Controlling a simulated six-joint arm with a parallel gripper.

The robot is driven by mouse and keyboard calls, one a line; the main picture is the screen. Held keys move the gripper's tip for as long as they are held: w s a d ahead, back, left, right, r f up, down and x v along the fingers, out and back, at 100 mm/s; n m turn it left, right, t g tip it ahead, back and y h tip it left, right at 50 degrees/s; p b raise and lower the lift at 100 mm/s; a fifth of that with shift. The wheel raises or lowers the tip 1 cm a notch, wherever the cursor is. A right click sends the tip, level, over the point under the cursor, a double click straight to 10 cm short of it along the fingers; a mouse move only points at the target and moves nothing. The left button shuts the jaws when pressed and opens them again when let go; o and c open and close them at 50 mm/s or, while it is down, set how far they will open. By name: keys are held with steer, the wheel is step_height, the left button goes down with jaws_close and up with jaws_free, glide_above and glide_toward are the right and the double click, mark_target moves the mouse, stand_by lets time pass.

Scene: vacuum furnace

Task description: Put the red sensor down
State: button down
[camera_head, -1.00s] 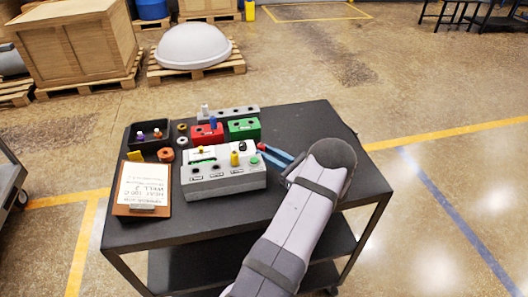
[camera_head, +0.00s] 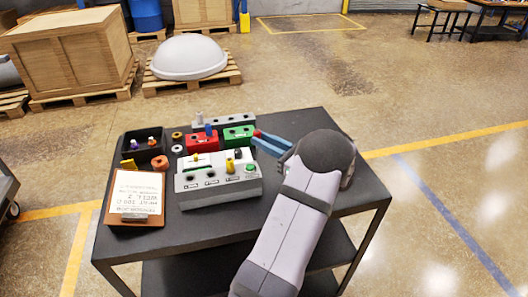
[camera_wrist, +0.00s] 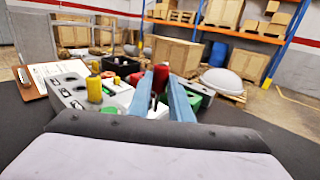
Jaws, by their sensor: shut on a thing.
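The red sensor (camera_head: 257,132) is between the blue fingertips of my gripper (camera_head: 262,138), which is shut on it. In the wrist view the red sensor (camera_wrist: 160,78) shows upright between the two fingers (camera_wrist: 162,88), with a dark lower part. It seems to be held above the table, just right of the green block (camera_head: 238,135); the exact height cannot be told. A red block (camera_head: 201,141) stands left of the green one. The grey block with wells (camera_head: 219,187) is in front, with a yellow sensor (camera_wrist: 94,88) standing in it.
The black table (camera_head: 300,215) has a black tray (camera_head: 157,155) with small sensors at left, several rings beside it, and a clipboard (camera_head: 110,212) at front left. A grey rack (camera_head: 238,119) stands at the back. The table's right side is partly hidden by my arm.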

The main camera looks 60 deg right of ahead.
steer(key=shift+r, duration=0.95)
steer(key=w+d+r+b, duration=0.1)
steer(key=w+d+b, duration=0.9)
steer(key=w+d, duration=0.2)
steer(key=shift+w+d+r, duration=0.25)
steer(key=shift+w, duration=0.05)
steer(key=shift+f, duration=0.1)
steer(key=shift+f+p, duration=0.8)
steer(key=shift+f, duration=4.05)
